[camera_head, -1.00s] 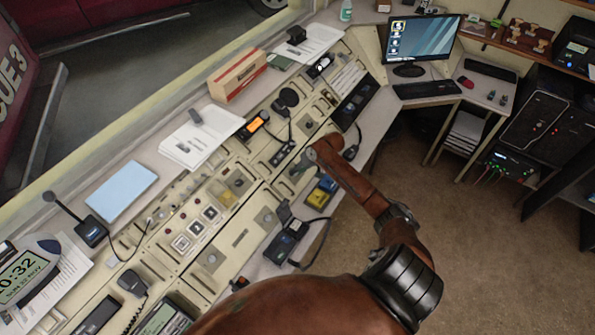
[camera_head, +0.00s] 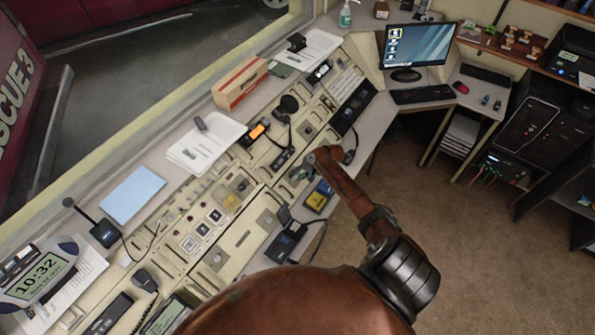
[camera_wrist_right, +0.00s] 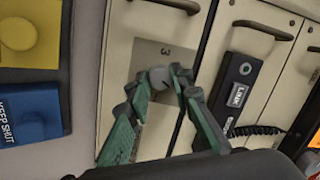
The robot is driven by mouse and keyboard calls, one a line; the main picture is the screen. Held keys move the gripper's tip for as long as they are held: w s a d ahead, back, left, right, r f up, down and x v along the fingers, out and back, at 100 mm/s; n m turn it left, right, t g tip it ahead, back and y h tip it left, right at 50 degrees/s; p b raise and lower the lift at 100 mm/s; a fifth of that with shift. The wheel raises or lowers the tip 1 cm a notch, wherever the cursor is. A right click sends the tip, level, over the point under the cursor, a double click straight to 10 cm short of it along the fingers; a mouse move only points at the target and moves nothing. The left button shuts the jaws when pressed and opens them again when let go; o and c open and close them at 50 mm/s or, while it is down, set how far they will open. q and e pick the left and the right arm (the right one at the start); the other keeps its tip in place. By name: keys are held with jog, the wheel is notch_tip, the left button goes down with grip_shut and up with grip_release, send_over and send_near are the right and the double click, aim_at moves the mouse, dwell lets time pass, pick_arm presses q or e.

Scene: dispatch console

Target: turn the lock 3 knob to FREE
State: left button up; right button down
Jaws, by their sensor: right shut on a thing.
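The lock 3 knob (camera_wrist_right: 160,78) is a small round grey knob on a square plate marked 3 (camera_wrist_right: 168,55) in the right wrist view. My right gripper (camera_wrist_right: 160,84) has its green fingers closed around the knob, one on each side. In the head view my right gripper (camera_head: 298,174) is at the console panel, partly covered by its own wrist, and the knob is hidden there. I cannot read a FREE mark or a pointer on the knob. My left gripper does not show.
Beside the knob plate are a yellow block (camera_wrist_right: 28,35) and a blue KEEP SHUT block (camera_wrist_right: 28,115). On the other side is a black labelled device (camera_wrist_right: 238,92) with a coiled cord. Drawer handles (camera_wrist_right: 262,28) stick out nearby. An orange-screened handset (camera_head: 257,131) lies further along the console.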

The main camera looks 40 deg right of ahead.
jog(key=m+p, duration=0.5)
jog(key=shift+r+m+t, duration=0.15)
jog(key=shift+m+t, duration=0.25)
jog(key=m+p, duration=0.2)
jog(key=m, duration=0.1)
jog(key=shift+s+p, duration=0.1)
jog(key=shift+p, duration=0.2)
jog(key=shift+f+m+t+p, duration=0.15)
jog(key=shift+m+p, duration=0.35)
jog(key=shift+m, duration=0.45)
jog(key=shift+f+m+t+p, duration=0.15)
jog(key=shift+m+p, duration=0.3)
jog(key=shift+m, duration=0.5)
jog(key=c, duration=1.7)
grip_release()
jog(key=shift+r, duration=0.1)
jog(key=v, duration=1.2)
jog(key=shift+s+a, duration=0.1)
